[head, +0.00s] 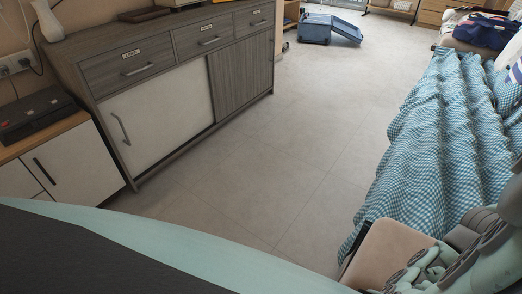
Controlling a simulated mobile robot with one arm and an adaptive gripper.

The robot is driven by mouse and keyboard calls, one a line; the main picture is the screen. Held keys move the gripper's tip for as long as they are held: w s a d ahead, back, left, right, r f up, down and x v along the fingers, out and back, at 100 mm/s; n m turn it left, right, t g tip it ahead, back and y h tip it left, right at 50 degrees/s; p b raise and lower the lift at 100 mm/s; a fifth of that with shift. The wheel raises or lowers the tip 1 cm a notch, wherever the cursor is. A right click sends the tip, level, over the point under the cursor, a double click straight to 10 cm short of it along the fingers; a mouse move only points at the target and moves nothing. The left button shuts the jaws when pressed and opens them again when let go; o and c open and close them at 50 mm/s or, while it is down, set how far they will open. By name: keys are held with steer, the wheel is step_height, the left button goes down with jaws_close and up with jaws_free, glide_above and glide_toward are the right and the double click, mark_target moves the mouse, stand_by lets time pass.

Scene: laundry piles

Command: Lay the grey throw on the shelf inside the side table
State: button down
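I cannot make out a grey throw in the head view. No side table with an inner shelf can be clearly identified. A beige, rounded-corner top with a dark edge (388,252) stands at the lower right beside the bed, partly hidden by my arm. I cannot tell what piece of furniture it is. Links of my arm show at the lower right edge. My gripper is not in view, so what it holds is hidden.
A bed with a blue checked cover (440,150) fills the right, a dark blue bag (482,31) at its far end. A grey sideboard (165,90) and white cabinet (72,160) stand left. An open blue suitcase (328,28) lies far back. The tiled floor (270,150) between is clear.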

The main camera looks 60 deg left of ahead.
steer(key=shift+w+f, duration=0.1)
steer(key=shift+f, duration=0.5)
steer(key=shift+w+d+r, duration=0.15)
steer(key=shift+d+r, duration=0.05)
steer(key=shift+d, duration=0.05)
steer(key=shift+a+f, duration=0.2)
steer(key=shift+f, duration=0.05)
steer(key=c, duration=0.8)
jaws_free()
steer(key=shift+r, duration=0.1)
